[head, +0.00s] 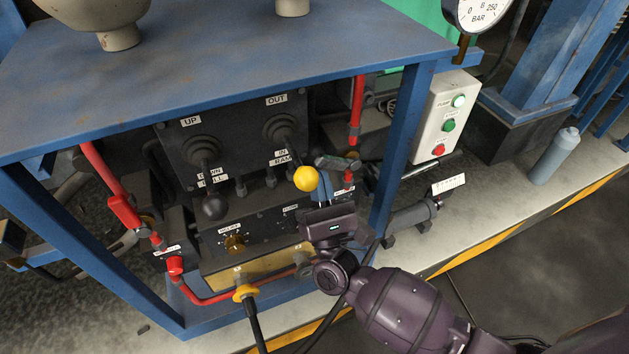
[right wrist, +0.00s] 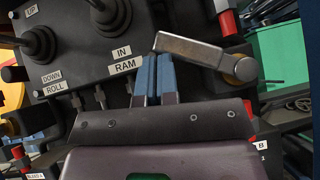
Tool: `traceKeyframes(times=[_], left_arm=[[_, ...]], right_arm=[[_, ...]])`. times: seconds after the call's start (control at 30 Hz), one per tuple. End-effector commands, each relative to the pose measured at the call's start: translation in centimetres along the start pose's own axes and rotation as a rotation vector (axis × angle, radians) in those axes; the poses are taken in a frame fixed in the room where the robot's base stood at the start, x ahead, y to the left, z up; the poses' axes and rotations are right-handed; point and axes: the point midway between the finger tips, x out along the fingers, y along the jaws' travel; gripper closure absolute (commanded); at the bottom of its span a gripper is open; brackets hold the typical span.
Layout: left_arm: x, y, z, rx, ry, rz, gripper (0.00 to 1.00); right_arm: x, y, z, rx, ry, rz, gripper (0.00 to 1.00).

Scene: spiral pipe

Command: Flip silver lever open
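The silver lever (right wrist: 190,49) is a flat metal bar on a brass-coloured hub in the right wrist view. It points left from the hub and slopes slightly. In the head view the lever (head: 335,163) shows small beside the yellow ball knob. My right gripper (right wrist: 156,62) has its two blue fingers close together, with nothing seen between them. Its fingertips are at the lever's free end, just below its edge; I cannot tell if they touch. In the head view the right gripper (head: 322,178) is in front of the control panel. My left gripper is out of view.
Red pipes (head: 357,105) and the blue frame post (head: 401,150) surround the panel. A white button box (head: 444,118) stands right of the post.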

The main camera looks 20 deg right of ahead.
Motion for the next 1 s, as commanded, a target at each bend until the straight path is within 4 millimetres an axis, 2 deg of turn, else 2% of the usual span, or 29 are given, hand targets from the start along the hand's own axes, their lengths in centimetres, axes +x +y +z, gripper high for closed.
traceKeyframes(times=[0.1,0.23,0.53,0.67,1.0], left_arm=[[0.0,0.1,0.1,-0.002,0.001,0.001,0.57],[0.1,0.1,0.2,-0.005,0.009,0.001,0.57],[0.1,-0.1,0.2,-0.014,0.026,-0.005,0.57],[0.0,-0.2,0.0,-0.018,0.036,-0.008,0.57],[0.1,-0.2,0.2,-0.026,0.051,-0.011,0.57]], right_arm=[[0.6,0.0,1.0,0.005,0.0,-0.001,1.0],[1.2,-0.1,1.8,0.101,0.0,-0.099,1.0],[2.8,-1.2,3.3,0.101,0.0,-0.099,1.0],[3.4,-1.7,4.0,0.195,0.0,-0.195,1.0],[4.5,-3.4,5.0,0.191,0.0,-0.191,1.0]])
